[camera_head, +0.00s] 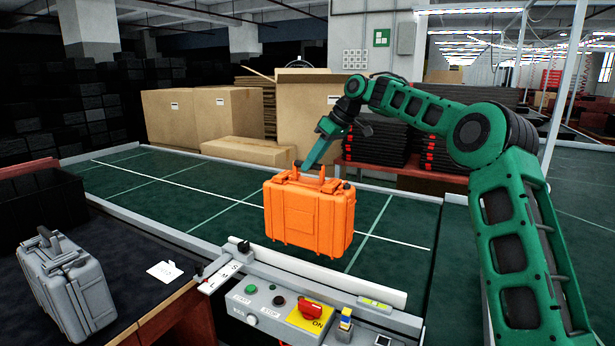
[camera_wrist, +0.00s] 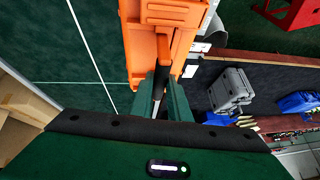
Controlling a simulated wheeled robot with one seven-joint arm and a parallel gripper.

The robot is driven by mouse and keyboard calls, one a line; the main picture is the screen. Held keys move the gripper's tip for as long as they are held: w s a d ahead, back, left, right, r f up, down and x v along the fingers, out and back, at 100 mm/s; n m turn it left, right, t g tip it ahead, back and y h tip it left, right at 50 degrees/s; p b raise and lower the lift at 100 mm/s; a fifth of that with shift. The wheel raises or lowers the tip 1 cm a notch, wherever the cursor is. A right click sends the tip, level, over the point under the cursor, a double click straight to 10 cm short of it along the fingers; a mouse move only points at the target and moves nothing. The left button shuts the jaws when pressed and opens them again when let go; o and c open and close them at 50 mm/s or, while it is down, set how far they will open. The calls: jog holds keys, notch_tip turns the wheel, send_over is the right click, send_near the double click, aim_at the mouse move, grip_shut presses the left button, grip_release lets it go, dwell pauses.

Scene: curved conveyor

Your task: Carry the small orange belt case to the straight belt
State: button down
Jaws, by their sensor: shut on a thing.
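The orange case (camera_head: 308,217) hangs upright over the green belt (camera_head: 197,200), behind the control panel. My gripper (camera_head: 322,176) is shut on its top handle. In the wrist view the orange case (camera_wrist: 176,14) fills the top middle, with my gripper's fingers (camera_wrist: 160,92) closed at its handle. I cannot tell whether the case's bottom touches the belt or is just above it.
A grey case (camera_head: 68,283) stands on the dark table at the left, beside a white card (camera_head: 165,272). The control panel (camera_head: 290,305) with a red switch is in front. Cardboard boxes (camera_head: 215,117) stand behind the belt. The belt left of the orange case is clear.

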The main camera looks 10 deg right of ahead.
aim_at(332, 183)
jog(key=d+f, duration=0.1)
jog(key=d, duration=0.1)
jog(key=w+d+f, duration=0.1)
jog(key=d+f, duration=0.1)
jog(key=w+d+f, duration=0.1)
jog(key=d, duration=0.2)
jog(key=shift+w+f, duration=0.15)
jog(key=shift+f, duration=2)
jog(key=c, duration=1.7)
grip_release()
jog(key=shift+f, duration=0.15)
jog(key=shift+o, duration=0.2)
